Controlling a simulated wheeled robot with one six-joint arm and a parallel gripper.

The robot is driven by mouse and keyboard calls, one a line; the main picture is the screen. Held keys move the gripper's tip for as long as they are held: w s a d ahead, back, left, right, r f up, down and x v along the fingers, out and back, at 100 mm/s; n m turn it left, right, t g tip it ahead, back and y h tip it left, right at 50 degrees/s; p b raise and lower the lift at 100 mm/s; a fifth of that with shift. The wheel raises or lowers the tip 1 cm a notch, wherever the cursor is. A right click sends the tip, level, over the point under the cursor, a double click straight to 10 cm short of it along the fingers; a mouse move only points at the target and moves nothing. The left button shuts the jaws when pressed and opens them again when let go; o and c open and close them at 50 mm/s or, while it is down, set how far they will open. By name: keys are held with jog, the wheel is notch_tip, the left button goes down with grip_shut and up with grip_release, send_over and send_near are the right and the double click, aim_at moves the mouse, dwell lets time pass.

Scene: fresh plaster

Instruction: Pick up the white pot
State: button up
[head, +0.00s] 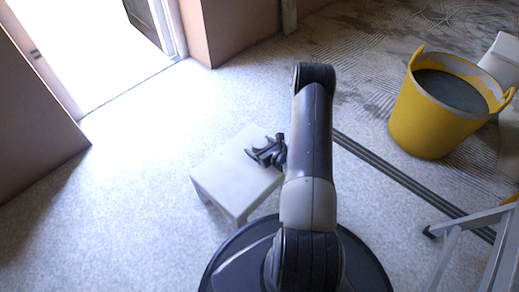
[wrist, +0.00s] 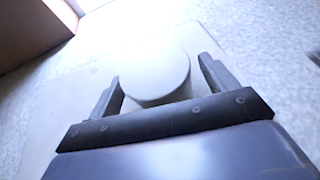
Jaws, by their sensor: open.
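The white pot (wrist: 155,62) shows in the wrist view as a pale rounded shape with a smooth, light top. It stands on a small white table (head: 228,178), whose pale top also shows in the wrist view (wrist: 62,105). My gripper (wrist: 160,70) is open, with one finger on the left of the pot and one on the right. A gap shows on the right side; whether the left finger touches it I cannot tell. In the head view my gripper (head: 262,152) is over the table's right part, and I cannot make out the pot there.
A yellow tub (head: 425,115) of grey material stands at the right, with a white object (head: 503,58) behind it. A dark rail (head: 385,170) runs along the floor right of my arm. A metal ladder (head: 470,232) is at lower right. Floor left of the table is clear towards the bright doorway.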

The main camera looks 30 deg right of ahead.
jog(key=shift+c, duration=0.3)
jog(key=c, duration=1.1)
jog(key=shift+r, duration=0.15)
